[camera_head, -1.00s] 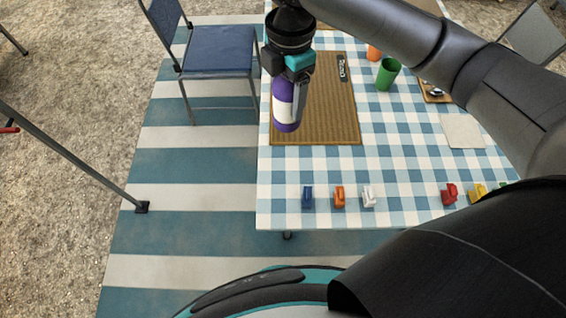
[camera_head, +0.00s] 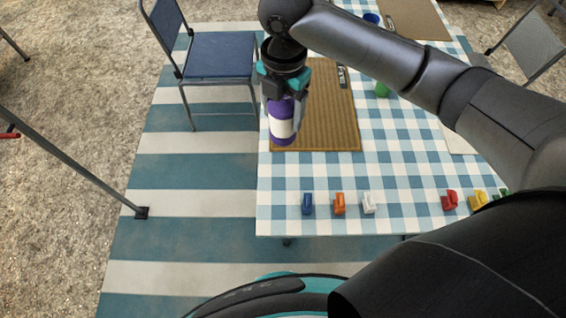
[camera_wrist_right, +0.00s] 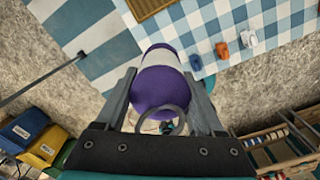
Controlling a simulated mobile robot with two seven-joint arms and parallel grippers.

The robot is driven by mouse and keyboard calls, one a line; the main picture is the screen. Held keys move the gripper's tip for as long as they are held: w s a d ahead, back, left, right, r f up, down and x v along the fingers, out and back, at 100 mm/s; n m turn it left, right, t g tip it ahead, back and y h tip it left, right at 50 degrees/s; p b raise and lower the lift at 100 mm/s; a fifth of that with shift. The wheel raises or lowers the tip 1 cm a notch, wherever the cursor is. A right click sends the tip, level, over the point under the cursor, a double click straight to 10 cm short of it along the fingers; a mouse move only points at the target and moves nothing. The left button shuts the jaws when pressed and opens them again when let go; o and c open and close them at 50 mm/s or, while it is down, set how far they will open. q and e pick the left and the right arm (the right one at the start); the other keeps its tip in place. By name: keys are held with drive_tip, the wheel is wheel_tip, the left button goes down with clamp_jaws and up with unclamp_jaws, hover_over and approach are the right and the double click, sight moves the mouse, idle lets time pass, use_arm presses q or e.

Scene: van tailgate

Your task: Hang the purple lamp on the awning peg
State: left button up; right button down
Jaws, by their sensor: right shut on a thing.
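The purple lamp (camera_head: 282,130) has a white band around its middle. My right gripper (camera_head: 284,98) is shut on it and holds it over the left edge of the table, near the brown mat. In the right wrist view the lamp (camera_wrist_right: 158,88) sits between the two fingers (camera_wrist_right: 165,108), with a grey ring at its near end. The awning peg does not show clearly in any view. A slanted grey pole (camera_head: 80,170) stands at the left on a dark foot. My left gripper is not in view.
The checked table (camera_head: 400,160) carries a brown mat (camera_head: 330,110), a green cup (camera_head: 382,90) and several coloured clips along its front edge. A blue chair (camera_head: 222,55) stands left of the table. The striped ground mat (camera_head: 190,210) is clear between pole and table.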

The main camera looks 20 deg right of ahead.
drive_tip(key=shift+f+b, duration=1.55)
drive_tip(key=shift+f, duration=7.15)
drive_tip(key=shift+f, duration=0.15)
unclamp_jaws()
drive_tip(key=shift+f, duration=0.1)
drive_tip(key=shift+b, duration=0.5)
drive_tip(key=shift+r, duration=0.3)
wheel_tip(320, 180, up, 15)
drive_tip(key=p, duration=0.4)
drive_tip(key=shift+f, duration=0.1)
